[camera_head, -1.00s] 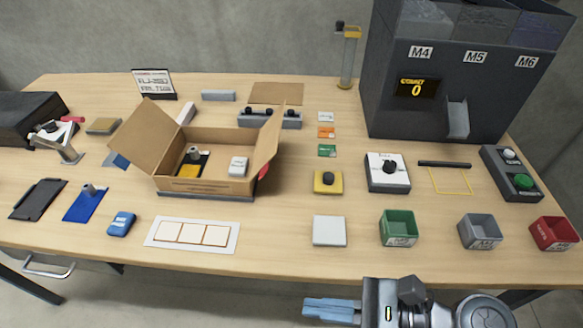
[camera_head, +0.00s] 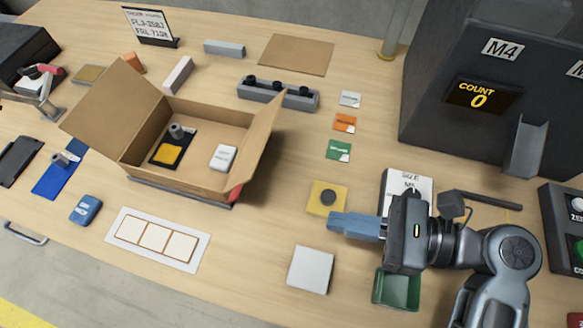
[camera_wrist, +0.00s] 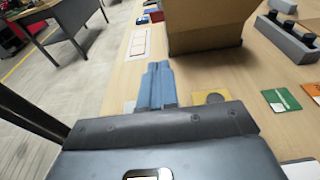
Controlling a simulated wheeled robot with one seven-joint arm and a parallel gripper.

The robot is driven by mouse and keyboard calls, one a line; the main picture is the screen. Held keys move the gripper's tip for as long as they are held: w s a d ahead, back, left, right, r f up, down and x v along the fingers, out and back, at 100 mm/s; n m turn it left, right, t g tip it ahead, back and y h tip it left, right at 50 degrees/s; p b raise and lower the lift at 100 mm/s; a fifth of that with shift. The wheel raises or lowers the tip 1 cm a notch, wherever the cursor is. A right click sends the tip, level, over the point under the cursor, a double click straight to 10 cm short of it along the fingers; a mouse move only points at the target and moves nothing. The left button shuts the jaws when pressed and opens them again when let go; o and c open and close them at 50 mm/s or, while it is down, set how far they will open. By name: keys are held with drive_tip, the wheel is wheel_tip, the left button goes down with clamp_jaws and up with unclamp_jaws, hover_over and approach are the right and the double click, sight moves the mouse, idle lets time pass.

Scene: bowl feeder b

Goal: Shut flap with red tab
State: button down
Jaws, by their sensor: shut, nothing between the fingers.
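An open cardboard box (camera_head: 205,112) stands at the left middle of the table in the head view, with its left and right flaps up. The right flap (camera_head: 260,135) leans outward, and part of a red tab (camera_head: 236,192) shows low on its outer side. In the box lie a black-and-yellow piece (camera_head: 172,147) and a white block (camera_head: 223,157). My gripper (camera_head: 332,222) is shut and empty, pointing left, to the right of the box and apart from it. In the wrist view my blue fingers (camera_wrist: 157,75) are together, and the box (camera_wrist: 203,27) is ahead.
A yellow block with a black knob (camera_head: 327,197) is close to my fingertips. A white square (camera_head: 311,269) and a green bin (camera_head: 397,288) are nearer the front edge. A grey bar with black knobs (camera_head: 278,95) stands behind the box. Colored cards (camera_head: 345,122) lie to its right.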

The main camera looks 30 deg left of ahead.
drive_tip(key=b, duration=0.8)
approach(237, 192)
drive_tip(key=a+f, duration=0.3)
drive_tip(key=f, duration=0.2)
drive_tip(key=a+r, duration=0.1)
drive_tip(key=s+a+r+b, duration=0.1)
drive_tip(key=a, duration=0.1)
drive_tip(key=shift+r, duration=0.3)
drive_tip(key=shift+a+r+p, duration=0.1)
drive_tip(key=shift+p, duration=0.2)
